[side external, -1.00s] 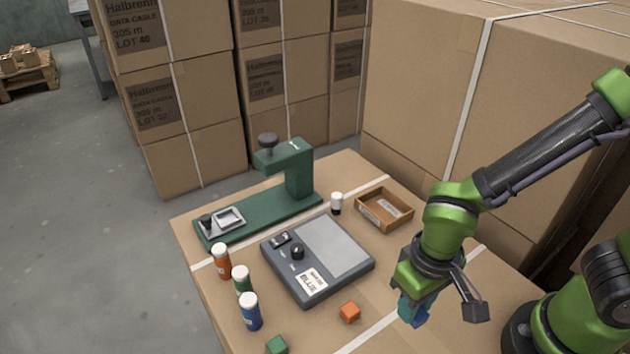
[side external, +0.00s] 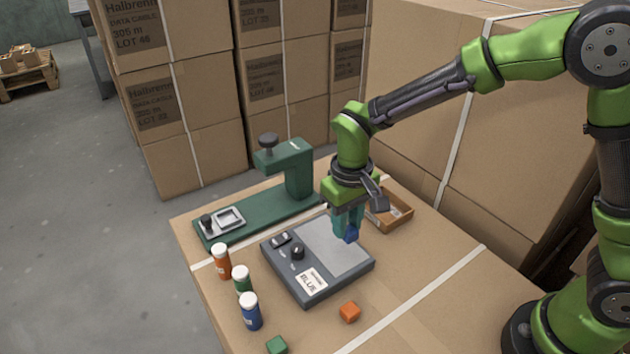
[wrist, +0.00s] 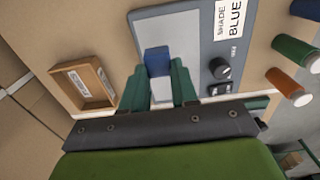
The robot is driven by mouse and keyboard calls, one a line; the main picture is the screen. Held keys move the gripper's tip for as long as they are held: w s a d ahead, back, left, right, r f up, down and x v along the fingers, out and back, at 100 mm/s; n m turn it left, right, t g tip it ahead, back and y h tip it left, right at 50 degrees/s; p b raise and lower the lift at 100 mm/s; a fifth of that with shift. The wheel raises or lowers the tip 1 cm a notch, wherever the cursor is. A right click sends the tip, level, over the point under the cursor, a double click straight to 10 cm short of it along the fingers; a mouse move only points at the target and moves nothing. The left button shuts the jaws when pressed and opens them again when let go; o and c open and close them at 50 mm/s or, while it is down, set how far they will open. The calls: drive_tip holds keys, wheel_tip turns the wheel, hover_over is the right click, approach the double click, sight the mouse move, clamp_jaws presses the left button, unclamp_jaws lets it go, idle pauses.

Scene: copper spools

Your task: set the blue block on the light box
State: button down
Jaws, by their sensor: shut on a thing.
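The blue block (side external: 351,235) is between the fingertips of my gripper (side external: 347,224), which is shut on it. In the wrist view the blue block (wrist: 157,61) shows between the two green fingers (wrist: 165,80). The light box (side external: 318,297) is a grey case with a pale panel, a knob, a switch and a label reading BLUE; it also shows in the wrist view (wrist: 205,50). My gripper and the block are over the pale panel, toward its right side. I cannot tell whether the block touches the panel.
An orange block (side external: 349,312) and a green block (side external: 277,345) lie in front of the light box. Orange, green and blue capped bottles (side external: 250,311) stand at its left. A green press (side external: 262,215) stands behind, and a shallow open box (side external: 397,213) behind right.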

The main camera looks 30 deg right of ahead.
sight(328, 241)
drive_tip(key=w, duration=0.1)
drive_tip(key=w+a, duration=0.1)
drive_tip(key=w, duration=0.1)
drive_tip(key=shift+w+a+f, duration=0.2)
drive_tip(key=shift+w+f, duration=0.2)
drive_tip(key=shift+w, duration=0.05)
drive_tip(key=shift+f, duration=1.55)
drive_tip(key=shift+f, duration=0.2)
drive_tip(key=c, duration=0.9)
unclamp_jaws()
drive_tip(key=shift+o, duration=0.2)
